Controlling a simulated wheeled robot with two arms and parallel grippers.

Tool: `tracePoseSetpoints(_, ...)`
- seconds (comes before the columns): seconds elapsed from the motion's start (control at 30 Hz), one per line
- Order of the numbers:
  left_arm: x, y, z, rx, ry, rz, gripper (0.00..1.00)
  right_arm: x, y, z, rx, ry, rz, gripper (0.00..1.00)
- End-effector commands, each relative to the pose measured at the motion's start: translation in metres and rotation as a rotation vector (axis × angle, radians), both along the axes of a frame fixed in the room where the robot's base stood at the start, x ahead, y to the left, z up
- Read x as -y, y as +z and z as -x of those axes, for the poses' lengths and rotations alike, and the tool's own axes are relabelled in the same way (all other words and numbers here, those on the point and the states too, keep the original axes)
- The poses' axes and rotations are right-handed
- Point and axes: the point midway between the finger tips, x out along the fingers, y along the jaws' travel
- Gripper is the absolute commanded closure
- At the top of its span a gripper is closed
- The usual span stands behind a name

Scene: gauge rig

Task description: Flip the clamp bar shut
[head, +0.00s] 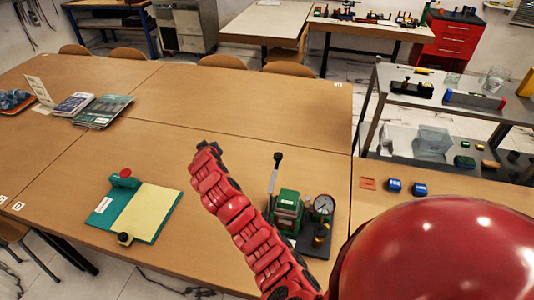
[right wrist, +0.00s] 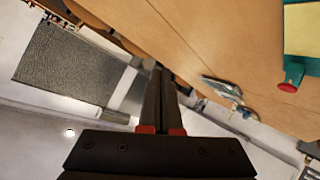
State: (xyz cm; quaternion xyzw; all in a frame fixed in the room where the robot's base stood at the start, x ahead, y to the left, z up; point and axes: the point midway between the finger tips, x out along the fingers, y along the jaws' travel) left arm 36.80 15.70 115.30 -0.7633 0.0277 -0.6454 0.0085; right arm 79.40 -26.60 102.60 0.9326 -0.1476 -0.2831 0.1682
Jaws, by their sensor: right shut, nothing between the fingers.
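The gauge rig stands on the table in the head view, with a green block (head: 287,206) and a round dial gauge (head: 323,205) on a dark base. A grey bar with a black end (head: 275,174), apparently the clamp bar, stands nearly upright at the block's left side. My right gripper (head: 207,147) is left of and apart from the rig, at the end of the red arm. In the right wrist view its two dark fingers (right wrist: 158,80) are together with nothing between them. The rig's lower left is partly hidden by my arm. My left gripper is not seen.
A teal board (head: 105,208) with a yellow pad and a red knob lies left of my arm. Blue blocks (head: 394,185) and an orange tile (head: 368,183) lie right of the rig. Books (head: 103,111) lie at the far left. The table's middle is clear.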

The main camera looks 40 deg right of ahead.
Motion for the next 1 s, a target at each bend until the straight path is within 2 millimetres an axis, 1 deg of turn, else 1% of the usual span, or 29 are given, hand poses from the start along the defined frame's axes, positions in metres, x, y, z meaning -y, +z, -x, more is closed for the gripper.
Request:
tracePoseSetpoints(0.03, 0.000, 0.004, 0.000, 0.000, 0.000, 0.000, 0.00, 0.010, 0.012, 0.005, -0.046, -0.063, -0.009, 1.00)
tracePoseSetpoints(0.1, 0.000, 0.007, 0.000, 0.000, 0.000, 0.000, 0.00, 0.027, 0.018, 0.021, -0.133, -0.168, -0.026, 1.00)
tracePoseSetpoints(0.17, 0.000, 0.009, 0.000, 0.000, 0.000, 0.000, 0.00, 0.038, 0.025, 0.037, -0.200, -0.253, -0.047, 1.00)
tracePoseSetpoints(0.23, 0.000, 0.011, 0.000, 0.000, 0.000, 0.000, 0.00, 0.048, 0.032, 0.057, -0.274, -0.347, -0.074, 1.00)
tracePoseSetpoints(0.4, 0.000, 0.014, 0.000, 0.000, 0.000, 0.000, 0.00, 0.058, 0.046, 0.099, -0.410, -0.511, -0.136, 1.00)
tracePoseSetpoints(0.5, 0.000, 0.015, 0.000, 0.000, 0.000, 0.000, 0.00, 0.059, 0.049, 0.115, -0.458, -0.564, -0.160, 1.00)
tracePoseSetpoints(0.67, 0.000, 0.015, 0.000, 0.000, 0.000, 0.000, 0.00, 0.058, 0.051, 0.124, -0.484, -0.594, -0.174, 1.00)
tracePoseSetpoints(1.0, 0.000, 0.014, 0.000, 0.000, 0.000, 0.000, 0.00, 0.060, 0.049, 0.123, -0.483, -0.593, -0.174, 1.00)
